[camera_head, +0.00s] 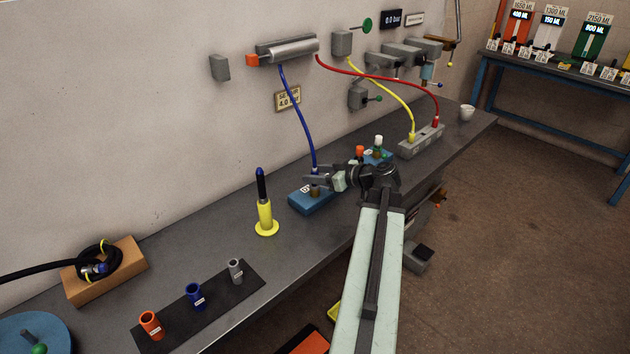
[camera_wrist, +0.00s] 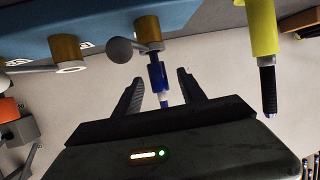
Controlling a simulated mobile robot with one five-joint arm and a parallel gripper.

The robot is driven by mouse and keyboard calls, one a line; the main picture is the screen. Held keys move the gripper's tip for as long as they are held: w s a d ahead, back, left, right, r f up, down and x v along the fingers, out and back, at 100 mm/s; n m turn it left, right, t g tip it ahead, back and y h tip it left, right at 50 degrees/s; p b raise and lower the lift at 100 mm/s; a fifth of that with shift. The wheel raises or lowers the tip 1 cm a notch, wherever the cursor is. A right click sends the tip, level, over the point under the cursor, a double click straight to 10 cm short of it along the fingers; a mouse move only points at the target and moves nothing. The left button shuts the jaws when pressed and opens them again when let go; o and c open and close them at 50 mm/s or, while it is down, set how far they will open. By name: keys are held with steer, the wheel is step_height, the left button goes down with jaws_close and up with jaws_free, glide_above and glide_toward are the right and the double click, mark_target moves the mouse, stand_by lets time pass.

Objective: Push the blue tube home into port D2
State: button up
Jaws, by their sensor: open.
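The blue tube (camera_head: 295,110) hangs from the metal cylinder on the wall down to a blue block (camera_head: 306,204) on the bench. In the wrist view, which is upside down, its blue end fitting (camera_wrist: 157,76) lines up with a brass port (camera_wrist: 148,28) on the block (camera_wrist: 105,18). A short metallic part shows between them; how deep it sits I cannot tell. My gripper (camera_head: 314,180) is at the tube's lower end, just above the block. In the wrist view my gripper (camera_wrist: 159,78) is open, one finger on each side of the tube. The port label is unreadable.
A yellow stand with a dark handle (camera_head: 264,212) stands close left of the block. Another blue block (camera_head: 380,155) with red and white caps is behind the gripper. A grey manifold (camera_head: 421,141) takes the yellow and red hoses. Small cups (camera_head: 194,296) stand on a dark mat.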

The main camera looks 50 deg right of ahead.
steer(key=b+x, duration=0.1)
steer(key=x, duration=0.3)
steer(key=shift+f, duration=0.15)
jaws_close()
step_height(320, 180, up, 10)
steer(key=p, duration=1)
